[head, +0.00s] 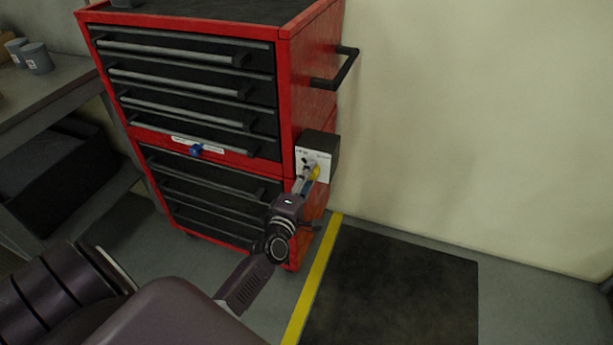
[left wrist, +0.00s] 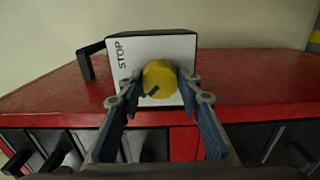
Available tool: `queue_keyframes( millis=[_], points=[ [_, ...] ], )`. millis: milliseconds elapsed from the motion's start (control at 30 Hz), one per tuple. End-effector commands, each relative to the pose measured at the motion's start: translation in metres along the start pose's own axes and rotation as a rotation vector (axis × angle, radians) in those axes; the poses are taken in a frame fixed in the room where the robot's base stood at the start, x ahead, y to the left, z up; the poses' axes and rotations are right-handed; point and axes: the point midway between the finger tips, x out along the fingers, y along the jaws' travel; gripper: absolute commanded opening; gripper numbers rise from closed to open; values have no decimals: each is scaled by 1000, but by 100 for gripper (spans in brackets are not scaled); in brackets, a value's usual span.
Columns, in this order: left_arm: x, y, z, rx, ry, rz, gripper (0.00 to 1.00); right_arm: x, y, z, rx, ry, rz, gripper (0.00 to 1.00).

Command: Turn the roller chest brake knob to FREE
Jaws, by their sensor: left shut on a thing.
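The red roller chest (head: 286,110) with dark drawers stands against the wall. On its right front edge is a brake box (head: 322,148) with a white face plate. The yellow brake knob (head: 315,172) sits on that plate. In the left wrist view the knob (left wrist: 160,79) is between the fingertips of my left gripper (left wrist: 161,86), which is shut on it. The word STOP shows on the plate (left wrist: 125,60), at the left and running upward. A dark mark shows on the knob's lower left. The FREE label cannot be made out. My right gripper does not show.
A black side handle (head: 347,70) juts from the chest's right side. A blue knob (head: 196,150) sits on the chest front. A grey bench (head: 60,85) with cups stands at the left. A dark mat (head: 400,285) and yellow floor line (head: 318,280) lie at the right, clear.

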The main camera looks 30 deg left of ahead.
Motion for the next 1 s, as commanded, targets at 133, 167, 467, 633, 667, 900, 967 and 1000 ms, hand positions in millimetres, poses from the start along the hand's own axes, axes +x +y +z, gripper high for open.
queue_keyframes(
  millis=[133,167,467,633,667,900,967,1000],
  points=[
    [1,4,4,-7,-5,6,8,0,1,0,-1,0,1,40],
    [1,4,4,-7,-5,6,8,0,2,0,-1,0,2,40],
    [1,4,3,-6,-4,6,47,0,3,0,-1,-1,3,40],
    [1,2,2,-4,-2,4,50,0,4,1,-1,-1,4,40],
    [1,2,2,-4,-2,4,50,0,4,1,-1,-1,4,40],
    [-10,1,1,-3,-1,1,50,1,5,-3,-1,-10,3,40],
    [-18,1,1,-3,-2,1,50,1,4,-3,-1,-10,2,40],
    [-26,0,1,-3,-1,0,50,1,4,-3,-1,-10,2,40]
  ],
)
